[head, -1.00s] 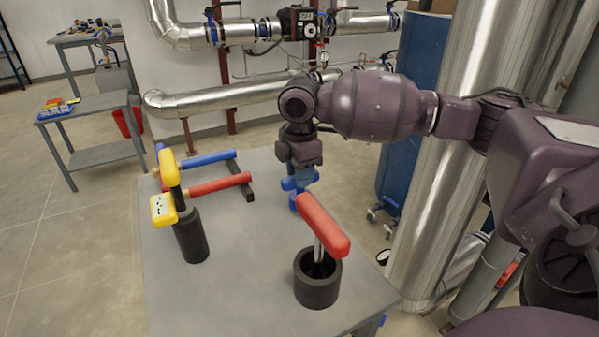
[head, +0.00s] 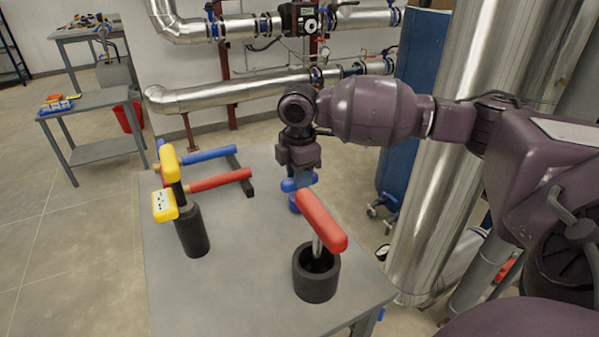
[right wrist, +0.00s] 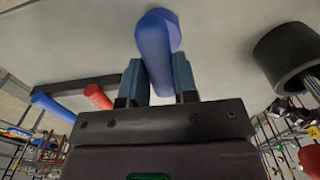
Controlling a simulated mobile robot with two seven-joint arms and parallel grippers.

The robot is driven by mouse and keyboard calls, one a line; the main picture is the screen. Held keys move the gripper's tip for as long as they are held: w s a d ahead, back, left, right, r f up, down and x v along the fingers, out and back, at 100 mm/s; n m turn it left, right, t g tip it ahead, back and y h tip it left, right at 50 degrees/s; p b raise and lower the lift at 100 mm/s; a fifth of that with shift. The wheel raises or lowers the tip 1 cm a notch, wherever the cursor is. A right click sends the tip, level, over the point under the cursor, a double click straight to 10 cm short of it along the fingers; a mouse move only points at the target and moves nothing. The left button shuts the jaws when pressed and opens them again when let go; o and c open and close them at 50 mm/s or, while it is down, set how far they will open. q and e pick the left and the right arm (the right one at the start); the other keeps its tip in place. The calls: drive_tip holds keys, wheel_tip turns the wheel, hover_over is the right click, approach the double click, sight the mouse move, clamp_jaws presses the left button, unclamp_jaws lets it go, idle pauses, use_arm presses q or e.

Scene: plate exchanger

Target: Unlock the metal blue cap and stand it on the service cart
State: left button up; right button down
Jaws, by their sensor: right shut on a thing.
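The blue cap (head: 289,186) is on the grey table top, behind the red-handled tool, partly covered by my fingers and that handle. My right gripper (head: 303,180) comes down over it and is shut on it. In the right wrist view the blue cap (right wrist: 155,50) lies between the two blue-grey fingers (right wrist: 162,80), its rounded far end against the grey surface. I cannot tell whether it rests on the table or is just above it. My left gripper is out of view.
A red-handled tool stands in a black cup (head: 316,277) close in front of my right gripper. A yellow-handled tool in a black holder (head: 192,232) stands left. Blue and red handles (head: 218,181) lie behind it. The table's (head: 240,290) middle is clear. A grey cart (head: 95,103) stands far left.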

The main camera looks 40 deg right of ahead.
drive_tip(key=shift+f, duration=0.3)
drive_tip(key=c, duration=1)
unclamp_jaws()
drive_tip(key=shift+o, duration=1)
